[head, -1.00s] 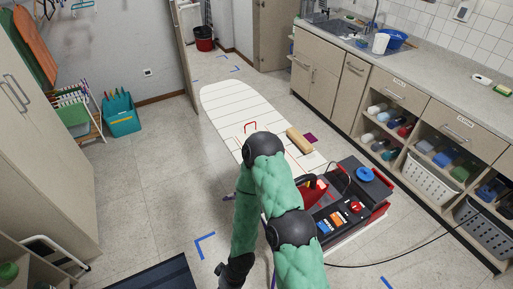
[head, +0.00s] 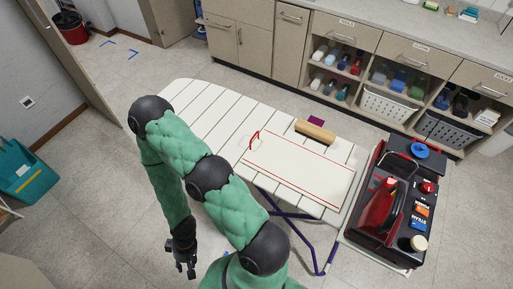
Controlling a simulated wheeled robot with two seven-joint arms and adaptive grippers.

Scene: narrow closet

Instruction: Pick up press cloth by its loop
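The press cloth (head: 297,171) is a white rectangle with a red border, lying flat on the slatted white ironing board (head: 188,98). Its red loop (head: 255,140) stands up at the cloth's far left corner. My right arm reaches across the left part of the board and bends down. My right gripper (head: 186,268) hangs left of the board, well apart from the cloth and loop. Its dark fingers look spread and empty. My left gripper is not in view.
A red and black steam station (head: 390,205) stands at the board's right end. Cabinets with cubbies (head: 345,65) line the back.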

